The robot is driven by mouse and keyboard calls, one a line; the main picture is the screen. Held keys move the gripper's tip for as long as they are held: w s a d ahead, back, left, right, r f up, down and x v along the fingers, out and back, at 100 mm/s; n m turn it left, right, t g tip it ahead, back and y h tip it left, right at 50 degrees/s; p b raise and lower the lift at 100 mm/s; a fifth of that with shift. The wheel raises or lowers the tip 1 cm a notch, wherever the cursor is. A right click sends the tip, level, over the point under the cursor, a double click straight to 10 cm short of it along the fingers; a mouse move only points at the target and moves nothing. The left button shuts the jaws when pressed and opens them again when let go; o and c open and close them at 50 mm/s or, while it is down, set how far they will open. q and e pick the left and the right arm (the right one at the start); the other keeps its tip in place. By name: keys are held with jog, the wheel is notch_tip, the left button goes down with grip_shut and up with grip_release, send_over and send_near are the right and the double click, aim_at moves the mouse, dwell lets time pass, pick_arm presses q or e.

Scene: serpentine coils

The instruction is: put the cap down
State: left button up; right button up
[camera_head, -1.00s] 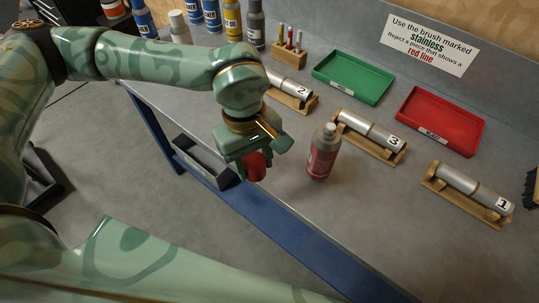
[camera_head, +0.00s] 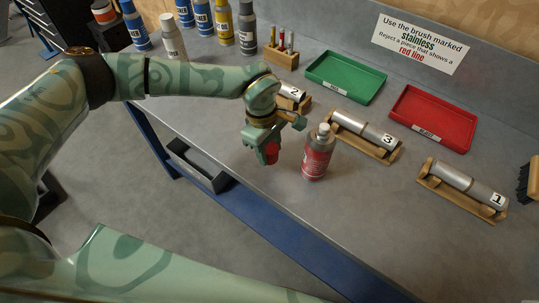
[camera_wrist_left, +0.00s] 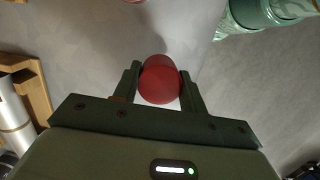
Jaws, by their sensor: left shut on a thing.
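The red cap (camera_head: 271,152) is held between the fingers of my left gripper (camera_head: 268,155), above the grey bench near its front edge. In the left wrist view the cap (camera_wrist_left: 160,79) sits between the two dark fingers (camera_wrist_left: 160,88), which touch it on both sides. I cannot tell how far the cap is from the bench top. A red spray can (camera_head: 317,155) with a pale top and no cap on it stands upright just right of the gripper. My right gripper is not in view.
Numbered metal tubes lie on wooden cradles: tube 3 (camera_head: 366,131) and tube 1 (camera_head: 465,184). A green tray (camera_head: 345,77) and a red tray (camera_head: 432,118) lie behind. Several bottles (camera_head: 222,22) and a holder with pens (camera_head: 281,54) stand at the back. The front strip right of the can is clear.

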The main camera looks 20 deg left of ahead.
aim_at(269, 156)
pick_arm(q)
jog(key=shift+w+f, duration=0.25)
jog(key=shift+f, duration=0.05)
notch_tip(269, 156, down, 3)
jog(key=shift+w+a+f, duration=0.1)
jog(key=shift+f+b, duration=0.15)
jog(key=shift+b, duration=0.15)
jog(key=o, duration=0.9)
jog(key=shift+o, duration=0.2)
